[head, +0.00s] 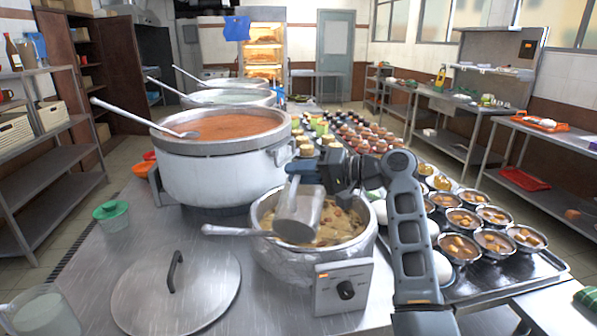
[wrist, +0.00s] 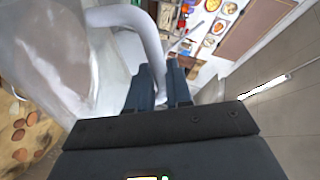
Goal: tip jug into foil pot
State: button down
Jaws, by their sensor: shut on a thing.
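The foil pot (head: 300,265) is a round, foil-wrapped pot on the steel counter, in the middle of the head view. It holds a yellowish stew with reddish-brown pieces, and a ladle (head: 232,231) rests over its left rim. The jug (head: 299,211) is grey and translucent, and hangs tilted over the pot's opening. In the wrist view the jug (wrist: 85,55) fills the upper left, with the pot's food below it. My gripper (head: 318,180) is shut on the jug's handle; its dark fingers (wrist: 158,85) meet the pale handle in the wrist view. I cannot tell whether anything is flowing out.
A big stockpot (head: 218,170) of orange-red soup stands just behind and left. A round lid (head: 176,286) lies at front left, near a green-lidded tub (head: 111,215). A control box (head: 343,287) fronts the foil pot. A tray (head: 513,283) of filled bowls is at right.

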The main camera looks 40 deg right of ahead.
jog(key=shift+w+d+f+m+g+y, duration=0.3)
jog(key=shift+w+d+m, duration=0.4)
jog(key=shift+d+m, duration=0.4)
jog(key=shift+w+d+f+m+g+y, duration=0.1)
jog(key=shift+w+d+f+m+y, duration=0.25)
jog(key=shift+w+d+m, duration=0.7)
jog(key=shift+w+d+f+m+g+y, duration=0.2)
jog(key=shift+w+d+f+m, duration=0.4)
jog(key=shift+d, duration=0.85)
jog(key=shift+s+d+r+m, duration=0.1)
jog(key=shift+s+r+m, duration=0.05)
jog(key=shift+m, duration=0.1)
dwell(0.5)
